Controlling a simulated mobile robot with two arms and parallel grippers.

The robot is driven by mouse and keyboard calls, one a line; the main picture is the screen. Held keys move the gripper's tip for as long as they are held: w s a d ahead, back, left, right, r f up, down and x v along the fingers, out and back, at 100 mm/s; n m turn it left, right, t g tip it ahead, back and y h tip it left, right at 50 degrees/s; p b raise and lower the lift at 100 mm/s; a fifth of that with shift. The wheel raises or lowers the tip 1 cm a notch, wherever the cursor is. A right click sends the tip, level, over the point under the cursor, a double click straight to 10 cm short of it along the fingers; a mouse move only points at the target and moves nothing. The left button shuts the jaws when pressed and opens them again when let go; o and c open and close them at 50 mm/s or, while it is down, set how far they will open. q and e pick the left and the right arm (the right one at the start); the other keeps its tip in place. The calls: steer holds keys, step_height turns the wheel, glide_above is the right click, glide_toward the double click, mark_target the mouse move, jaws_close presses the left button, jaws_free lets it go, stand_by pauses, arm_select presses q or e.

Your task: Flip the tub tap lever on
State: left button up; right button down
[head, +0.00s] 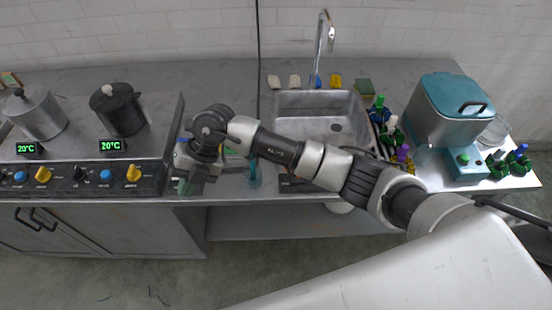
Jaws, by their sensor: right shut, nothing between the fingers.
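A tall silver tap (323,42) stands behind the metal sink (345,105) at the back of the counter. A small blue piece (317,81) is by the tap's foot; I cannot tell whether it is the lever. My right arm reaches in from the right, across the front of the sink. My right gripper (187,186) is shut and empty at the counter's front edge, beside the stove's right end and well left of and in front of the tap. My left gripper is not in view.
Two pots, one grey (40,117) and one black (121,112), stand on the stove at left. A teal-lidded tank (436,115) stands at right with several coloured small items around it. A teal upright item (253,172) is near the front edge. The counter behind my gripper is clear.

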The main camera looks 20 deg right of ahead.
steer(key=w+d+r+m+h, duration=0.1)
steer(key=w+d+h, duration=0.3)
steer(key=d, duration=0.3)
steer(key=w+d+r+m+t+h, duration=0.1)
steer(key=w+d+m+h, duration=0.1)
steer(key=d+h, duration=0.5)
steer(key=shift+w+d+t, duration=0.3)
steer(key=shift+w+d, duration=0.3)
steer(key=shift+w, duration=0.3)
steer(key=s+d+f+p, duration=0.2)
steer(key=d+f+p, duration=0.2)
steer(key=d+f, duration=0.3)
step_height(320, 180, down, 2)
steer(key=shift+f, duration=0.2)
steer(key=shift+d, duration=0.1)
